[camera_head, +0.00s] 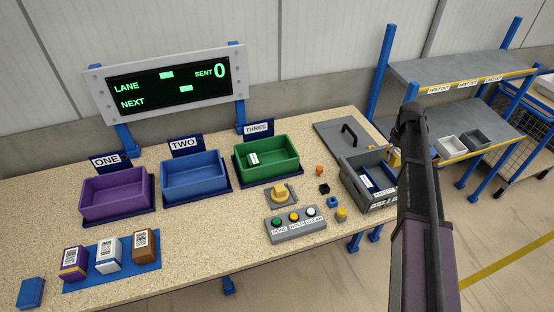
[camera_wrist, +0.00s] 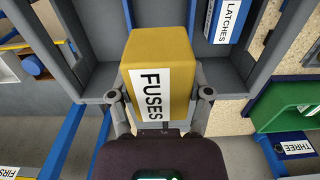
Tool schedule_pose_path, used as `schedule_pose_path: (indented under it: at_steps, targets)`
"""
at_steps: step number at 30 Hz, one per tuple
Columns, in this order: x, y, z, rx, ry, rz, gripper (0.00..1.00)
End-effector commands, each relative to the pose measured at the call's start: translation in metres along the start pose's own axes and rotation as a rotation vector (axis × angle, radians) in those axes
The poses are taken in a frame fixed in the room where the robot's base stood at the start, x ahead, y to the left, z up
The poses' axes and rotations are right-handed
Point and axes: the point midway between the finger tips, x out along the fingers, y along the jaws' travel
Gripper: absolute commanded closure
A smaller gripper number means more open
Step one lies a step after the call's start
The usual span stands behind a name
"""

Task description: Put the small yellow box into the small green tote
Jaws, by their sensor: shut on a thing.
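The small yellow box (camera_wrist: 160,52), labelled FUSES, is between the fingers of my gripper (camera_wrist: 160,94) in the wrist view. The gripper is shut on it, with one finger on each side. The box is at the grey bin, over its wall or opening; its exact height cannot be told. In the head view a bit of the yellow box (camera_head: 394,157) shows beside my arm, which hides the gripper. The green tote (camera_head: 292,163) stands under the sign THREE, left of the grey bin, with a small white-labelled item inside. Its edge also shows in the wrist view (camera_wrist: 268,112).
The grey bin (camera_head: 374,207) holds a blue box labelled LATCHES (camera_wrist: 226,20). A grey lid (camera_head: 328,133) with a handle lies behind. Purple (camera_head: 112,208) and blue (camera_head: 193,190) totes stand left. A button panel (camera_head: 296,232) and small parts lie in front of the green tote.

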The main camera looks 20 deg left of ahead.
Motion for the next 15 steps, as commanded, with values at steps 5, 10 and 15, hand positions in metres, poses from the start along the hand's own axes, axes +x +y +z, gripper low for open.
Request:
schedule_pose_path:
  at_steps: [5,10,15]
  targets:
    - [-0.030,0.000,0.000,0.000,0.000,0.000,0.84]
    - [-0.043,0.000,0.000,0.000,0.000,0.000,0.84]
    - [-0.046,0.000,0.000,0.000,0.000,0.000,0.84]
